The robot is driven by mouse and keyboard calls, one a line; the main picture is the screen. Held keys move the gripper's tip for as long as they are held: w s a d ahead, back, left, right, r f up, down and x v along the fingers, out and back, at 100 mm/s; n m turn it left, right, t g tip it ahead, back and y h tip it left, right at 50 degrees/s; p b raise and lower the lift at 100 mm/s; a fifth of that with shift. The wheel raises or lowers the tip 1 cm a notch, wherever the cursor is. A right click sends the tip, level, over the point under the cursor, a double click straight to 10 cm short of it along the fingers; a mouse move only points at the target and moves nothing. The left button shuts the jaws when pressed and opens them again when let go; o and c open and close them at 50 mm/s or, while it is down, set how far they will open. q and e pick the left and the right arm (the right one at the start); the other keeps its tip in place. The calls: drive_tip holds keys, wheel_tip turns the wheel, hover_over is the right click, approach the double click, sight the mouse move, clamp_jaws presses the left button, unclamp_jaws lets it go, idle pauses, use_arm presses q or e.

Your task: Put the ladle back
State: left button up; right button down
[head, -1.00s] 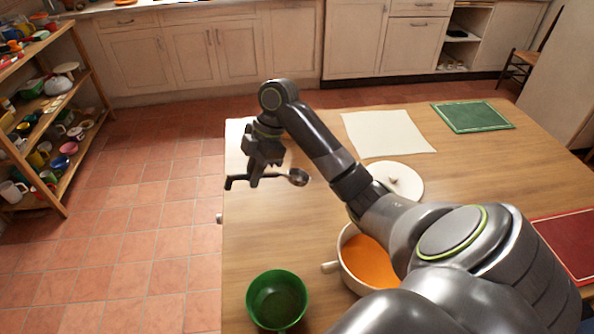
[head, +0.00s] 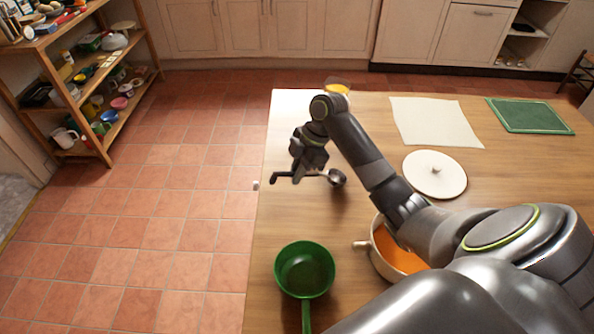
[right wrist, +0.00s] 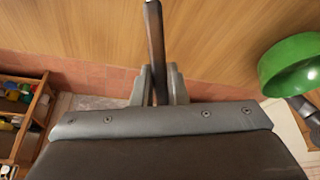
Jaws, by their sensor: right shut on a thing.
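My right gripper (head: 301,174) is shut on the dark handle of the ladle (head: 337,178) and holds it above the left part of the wooden table. The ladle lies roughly level, its metal bowl to the right of the fingers and its handle end to the left. In the right wrist view, the ladle handle (right wrist: 154,35) sticks out between the fingers (right wrist: 157,85). A white pot (head: 376,262) with orange contents stands on the table, partly hidden by my right arm. My left gripper is out of view.
A green saucepan (head: 305,270) stands near the front left of the table. A white lid (head: 435,174), a pale sheet (head: 435,122) and a green board (head: 530,115) lie farther right. A loaded shelf unit (head: 105,154) stands left across open tiled floor.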

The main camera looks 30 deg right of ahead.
drive_tip(key=shift+f, duration=0.15)
drive_tip(key=c, duration=1.4)
unclamp_jaws()
drive_tip(key=shift+c, duration=0.2)
drive_tip(key=v, duration=1.2)
drive_tip(key=shift+r+b, duration=0.25)
drive_tip(key=shift+b, duration=0.1)
drive_tip(key=shift+a, duration=0.1)
